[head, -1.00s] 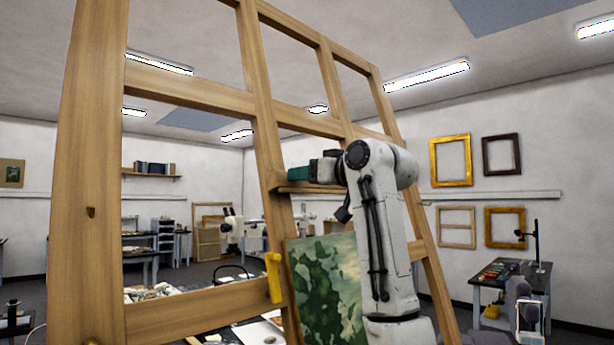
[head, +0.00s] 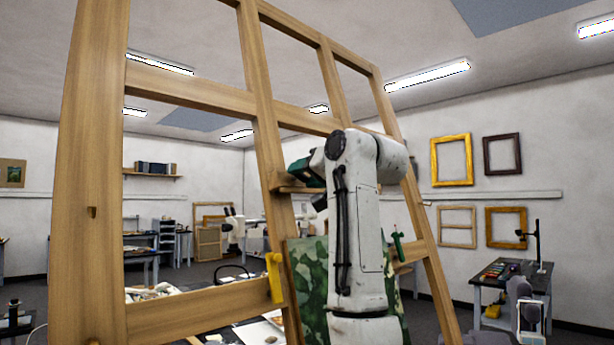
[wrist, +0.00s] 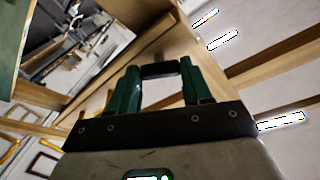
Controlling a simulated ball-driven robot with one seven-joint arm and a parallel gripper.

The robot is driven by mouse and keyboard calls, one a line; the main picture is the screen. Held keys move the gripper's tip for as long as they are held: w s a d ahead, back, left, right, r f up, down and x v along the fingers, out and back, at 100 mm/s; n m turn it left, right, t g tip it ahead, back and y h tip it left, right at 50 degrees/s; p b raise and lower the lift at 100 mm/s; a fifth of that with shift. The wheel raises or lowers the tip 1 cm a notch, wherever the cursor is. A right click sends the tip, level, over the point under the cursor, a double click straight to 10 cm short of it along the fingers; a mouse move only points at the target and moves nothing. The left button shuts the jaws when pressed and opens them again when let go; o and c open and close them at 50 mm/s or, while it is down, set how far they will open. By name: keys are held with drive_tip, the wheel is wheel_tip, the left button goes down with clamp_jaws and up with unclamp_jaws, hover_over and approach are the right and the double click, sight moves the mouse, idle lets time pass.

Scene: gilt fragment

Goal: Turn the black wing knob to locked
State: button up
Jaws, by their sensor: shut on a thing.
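The black wing knob (wrist: 160,69) shows in the wrist view between the two green fingers of my gripper (wrist: 160,76), against a wooden member of the frame. The fingers are closed on its two sides. In the head view my gripper (head: 303,168) is tilted at the wooden easel (head: 262,125), by a small ledge on its middle upright. There the knob is hidden by the gripper and upright. No locked mark can be made out.
A yellow handle (head: 274,277) sits on the easel's lower rail, and a green handle (head: 398,245) on its right side. A green patterned painting (head: 308,285) stands behind my arm. Tables with tools stand further back.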

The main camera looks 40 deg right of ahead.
drive_tip(key=shift+w+d+r+m+g+y, duration=0.2)
drive_tip(key=shift+m+g, duration=0.8)
drive_tip(key=shift+m, duration=3.7)
drive_tip(key=shift+s+a+r+m+g+y, duration=0.15)
drive_tip(key=shift+m+g+y, duration=0.6)
drive_tip(key=shift+m, duration=3.95)
drive_tip(key=shift+w+d+r+m+g+y, duration=0.2)
drive_tip(key=shift+m+g, duration=1.05)
drive_tip(key=shift+m, duration=3.45)
drive_tip(key=shift+s, duration=0.1)
drive_tip(key=o, duration=1.1)
drive_tip(key=shift+c, duration=0.2)
drive_tip(key=shift+r, duration=0.1)
drive_tip(key=b+v, duration=0.2)
drive_tip(key=v, duration=0.8)
drive_tip(key=shift+s+r, duration=0.2)
drive_tip(key=shift+s, duration=0.1)
drive_tip(key=shift+a, duration=0.1)
